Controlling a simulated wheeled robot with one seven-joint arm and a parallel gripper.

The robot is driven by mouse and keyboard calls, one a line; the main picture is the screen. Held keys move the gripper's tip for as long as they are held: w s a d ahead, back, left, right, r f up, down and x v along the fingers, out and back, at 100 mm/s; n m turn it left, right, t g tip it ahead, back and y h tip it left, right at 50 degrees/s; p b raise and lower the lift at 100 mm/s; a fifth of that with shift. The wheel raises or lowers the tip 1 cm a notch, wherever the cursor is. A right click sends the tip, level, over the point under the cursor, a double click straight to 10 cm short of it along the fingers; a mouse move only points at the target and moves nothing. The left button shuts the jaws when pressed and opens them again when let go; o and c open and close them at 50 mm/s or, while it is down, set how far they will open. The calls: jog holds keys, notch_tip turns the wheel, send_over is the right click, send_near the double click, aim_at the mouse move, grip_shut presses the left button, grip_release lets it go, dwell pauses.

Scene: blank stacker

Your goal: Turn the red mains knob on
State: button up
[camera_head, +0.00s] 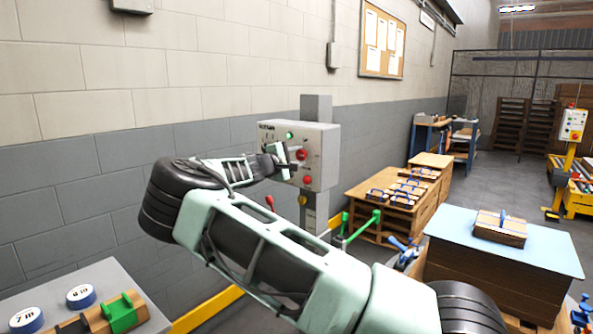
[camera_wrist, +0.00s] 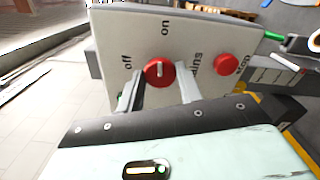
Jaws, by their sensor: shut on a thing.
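The red mains knob (camera_wrist: 159,71) sits on the face of a grey control box (camera_wrist: 110,40), between the "off" label on its left and the "on" label above it in the wrist view. A pale pointer mark crosses its face; its exact direction is hard to tell. My gripper (camera_wrist: 161,80) has one finger on each side of the knob and is shut on it. In the head view, the box (camera_head: 327,160) is on a post by the wall, with my gripper (camera_head: 287,161) at its face and the knob (camera_head: 302,154) partly visible.
A red stop button (camera_wrist: 227,64) is close beside the knob; it also shows below it in the head view (camera_head: 308,180). A green lamp (camera_head: 290,135) is above.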

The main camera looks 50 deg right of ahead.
jog(key=shift+f+m+b, duration=0.2)
jog(key=shift+m+b, duration=0.4)
jog(key=shift+b, duration=0.2)
jog(key=shift+r, duration=0.15)
jog(key=o, duration=1)
jog(key=shift+a, duration=0.1)
jog(key=a, duration=0.5)
jog(key=s+a+b, duration=0.1)
jog(key=a, duration=0.5)
jog(key=a+b, duration=0.1)
jog(key=a, duration=0.5)
jog(key=shift+s+a, duration=0.15)
jog(key=shift+s, duration=0.05)
